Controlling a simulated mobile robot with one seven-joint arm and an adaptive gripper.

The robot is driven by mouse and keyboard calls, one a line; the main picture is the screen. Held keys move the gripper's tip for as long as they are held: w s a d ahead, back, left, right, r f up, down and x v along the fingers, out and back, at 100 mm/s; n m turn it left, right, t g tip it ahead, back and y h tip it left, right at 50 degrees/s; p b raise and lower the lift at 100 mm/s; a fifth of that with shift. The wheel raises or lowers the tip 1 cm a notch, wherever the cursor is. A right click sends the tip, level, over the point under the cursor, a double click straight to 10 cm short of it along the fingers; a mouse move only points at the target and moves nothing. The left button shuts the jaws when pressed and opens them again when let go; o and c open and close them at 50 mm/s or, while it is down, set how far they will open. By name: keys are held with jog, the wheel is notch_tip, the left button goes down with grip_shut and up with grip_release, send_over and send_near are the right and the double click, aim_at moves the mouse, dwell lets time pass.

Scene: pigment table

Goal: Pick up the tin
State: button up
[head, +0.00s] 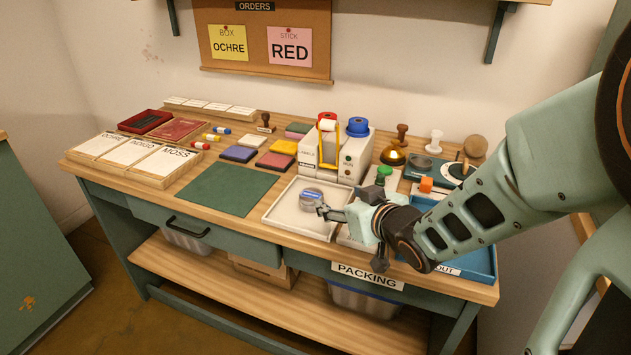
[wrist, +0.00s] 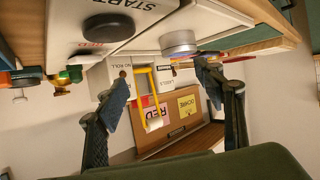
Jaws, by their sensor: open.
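The tin (head: 312,196) is small, round and silver with a blue label on top. It sits in the pale shallow tray (head: 287,222) near the front of the table. In the wrist view, which looks upside down, the tin (wrist: 179,44) shows just above the tip of the right-hand finger. My gripper (head: 327,212) is low over the tray at the tin's right side. In the wrist view its two fingers (wrist: 161,70) are spread wide with nothing held between them. I cannot tell whether a finger touches the tin.
A dark round disc (wrist: 108,27) lies by the START lettering. The label printer (head: 335,155) stands behind the tray, and a green-topped bottle (head: 384,172) is close behind my gripper. A blue tray (head: 482,262) is at right. The green mat (head: 226,193) at left is clear.

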aim_at(311, 195)
jog(key=shift+s+a+f+y, duration=0.2)
jog(key=shift+s+a+y, duration=0.15)
jog(key=shift+a, duration=0.25)
jog(key=shift+s+a+f+y, duration=0.15)
jog(key=shift+s+a+y, duration=0.1)
jog(key=shift+s+a, duration=0.25)
jog(key=b+x, duration=0.3)
jog(key=x, duration=0.2)
jog(key=shift+s+a, duration=0.1)
jog(key=shift+b+x, duration=1.8)
jog(key=shift+x, duration=1.15)
jog(key=shift+r, duration=0.1)
jog(key=shift+c, duration=0.4)
jog(key=c, duration=1.3)
jog(key=shift+r, duration=0.15)
